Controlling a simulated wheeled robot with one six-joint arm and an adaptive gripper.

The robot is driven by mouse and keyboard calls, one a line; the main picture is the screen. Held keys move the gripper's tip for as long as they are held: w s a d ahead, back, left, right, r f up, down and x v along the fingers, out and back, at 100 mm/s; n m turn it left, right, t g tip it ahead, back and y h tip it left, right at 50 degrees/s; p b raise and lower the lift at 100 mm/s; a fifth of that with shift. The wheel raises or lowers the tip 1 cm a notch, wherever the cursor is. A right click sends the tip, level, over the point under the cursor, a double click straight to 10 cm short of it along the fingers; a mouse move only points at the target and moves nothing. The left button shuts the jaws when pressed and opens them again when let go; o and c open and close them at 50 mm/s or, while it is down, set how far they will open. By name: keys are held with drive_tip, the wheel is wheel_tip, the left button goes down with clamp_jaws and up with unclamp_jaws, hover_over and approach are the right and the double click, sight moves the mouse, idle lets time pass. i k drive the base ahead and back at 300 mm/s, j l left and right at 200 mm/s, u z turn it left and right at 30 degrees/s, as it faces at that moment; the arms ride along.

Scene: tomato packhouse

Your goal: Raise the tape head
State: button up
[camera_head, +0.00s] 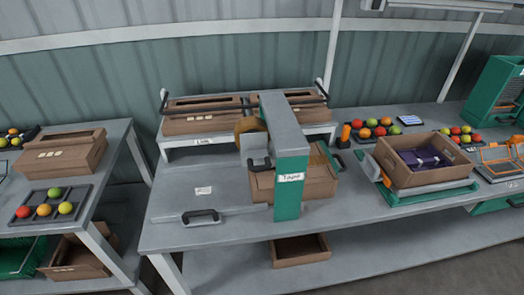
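The tape head (257,146) is on the middle bench, with a brown tape roll (246,126) at its upper left. A grey beam (282,120) runs above it to a green post (289,190) with a white label. A brown cardboard box (319,186) sits behind and beside the post, partly hidden by it. The gap between tape head and box is too small to judge. My gripper is not in view.
A flat grey plate with a black handle (201,214) lies left of the post. Boxes (202,122) stand on a rear shelf. To the right are an open box (391,156) on a green-framed stand and tomato trays (369,138).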

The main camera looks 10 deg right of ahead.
sight(251, 134)
drive_tip(key=i+j, duration=0.1)
drive_tip(key=j, duration=1.6)
drive_tip(key=i+z, duration=0.05)
drive_tip(key=i, duration=0.05)
